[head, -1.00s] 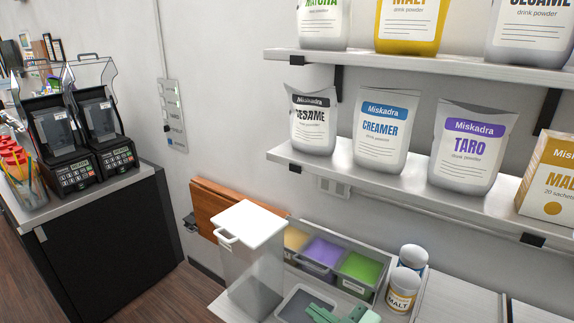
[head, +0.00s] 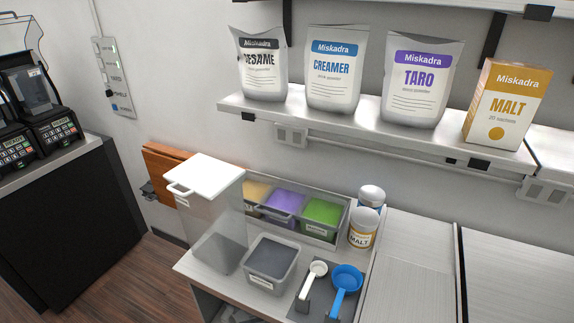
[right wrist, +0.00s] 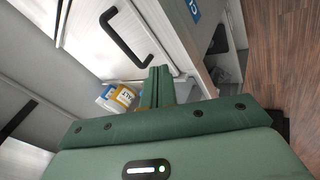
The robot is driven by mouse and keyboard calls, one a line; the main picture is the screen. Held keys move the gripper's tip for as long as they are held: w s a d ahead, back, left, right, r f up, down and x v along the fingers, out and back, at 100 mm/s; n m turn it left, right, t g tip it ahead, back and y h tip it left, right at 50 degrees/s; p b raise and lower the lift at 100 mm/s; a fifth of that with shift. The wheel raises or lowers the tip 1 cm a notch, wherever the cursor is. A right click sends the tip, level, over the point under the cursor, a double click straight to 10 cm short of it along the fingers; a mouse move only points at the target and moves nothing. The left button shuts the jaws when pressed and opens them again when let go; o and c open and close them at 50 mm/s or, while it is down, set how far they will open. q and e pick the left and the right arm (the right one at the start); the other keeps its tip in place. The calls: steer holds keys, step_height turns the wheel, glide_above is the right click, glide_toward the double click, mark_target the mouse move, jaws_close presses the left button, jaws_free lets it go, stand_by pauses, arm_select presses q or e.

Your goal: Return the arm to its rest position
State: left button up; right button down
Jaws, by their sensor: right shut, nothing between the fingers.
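My right gripper (right wrist: 158,85) shows in the right wrist view, its green fingers shut together with nothing between them. Beyond its fingertips is a white cabinet front with a black handle (right wrist: 122,38). Neither gripper shows in the head view. My left gripper is not in view.
The counter holds a tall lidded container (head: 215,225), a grey tub (head: 271,265), a white scoop (head: 313,277), a blue scoop (head: 346,280), a bin of coloured powders (head: 295,232) and malt cans (head: 361,236). A shelf (head: 300,118) of powder packs hangs above. The counter to the right is bare.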

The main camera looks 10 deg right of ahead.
steer(key=s+a+f+g+y+b, duration=0.1)
steer(key=s+f+b, duration=0.15)
steer(key=f, duration=0.75)
steer(key=s+a+f+g+b, duration=0.1)
steer(key=s+f+b, duration=0.15)
steer(key=f, duration=0.75)
steer(key=s+a+f+g+y+b, duration=0.15)
steer(key=f+b, duration=0.25)
steer(key=f, duration=0.5)
steer(key=s+d+f+m+g+b, duration=0.1)
steer(key=s+f+b, duration=0.7)
steer(key=s+f, duration=1)
step_height(320, 180, down, 4)
steer(key=shift+s+m+g+y+b, duration=0.15)
steer(key=shift+m+g+y+b, duration=0.3)
steer(key=shift+m, duration=0.75)
